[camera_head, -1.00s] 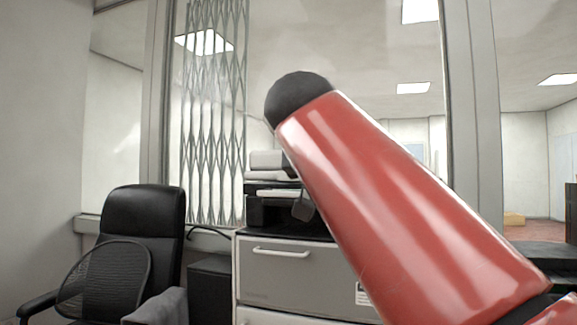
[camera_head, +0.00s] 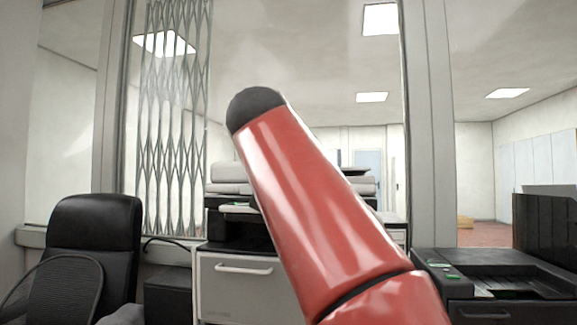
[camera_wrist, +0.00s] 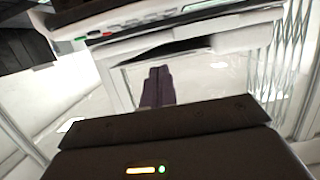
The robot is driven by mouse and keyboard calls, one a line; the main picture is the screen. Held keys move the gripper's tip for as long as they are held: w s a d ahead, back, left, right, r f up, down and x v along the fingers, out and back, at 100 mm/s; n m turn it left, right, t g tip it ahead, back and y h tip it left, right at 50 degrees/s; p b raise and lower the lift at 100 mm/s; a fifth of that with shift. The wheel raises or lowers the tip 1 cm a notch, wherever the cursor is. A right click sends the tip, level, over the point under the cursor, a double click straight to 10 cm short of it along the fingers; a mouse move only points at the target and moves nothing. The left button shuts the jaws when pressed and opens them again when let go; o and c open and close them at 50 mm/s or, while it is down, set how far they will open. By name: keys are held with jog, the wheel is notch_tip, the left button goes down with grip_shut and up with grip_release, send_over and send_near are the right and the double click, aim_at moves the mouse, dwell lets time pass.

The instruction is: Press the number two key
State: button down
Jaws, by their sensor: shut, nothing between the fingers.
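My gripper (camera_wrist: 160,72) shows in the wrist view as two dark fingers side by side, shut and empty. They point toward a pale machine with a control panel (camera_wrist: 140,24) at the top of that view. The panel carries small grey keys and a few coloured ones, too small to read, so I cannot tell which is the number two key. The fingers appear apart from the panel. In the head view, a grey-white copier (camera_head: 228,178) stands partly hidden behind my red arm; my gripper is out of sight there.
A grey drawer cabinet (camera_head: 235,285) is under the copier. A black machine with green marks (camera_head: 490,283) is at the lower right. A black office chair (camera_head: 95,235) stands at the left. A folding lattice gate (camera_head: 170,120) and window posts are behind.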

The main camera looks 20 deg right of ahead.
jog(key=x, duration=0.5)
jog(key=shift+w+d+f, duration=0.15)
jog(key=shift+d+f, duration=0.05)
jog(key=shift+f, duration=0.05)
jog(key=shift+a+f+b, duration=0.1)
jog(key=shift+f+b, duration=0.3)
jog(key=shift+f, duration=0.9)
jog(key=shift+f+b, duration=0.3)
jog(key=shift+f, duration=0.2)
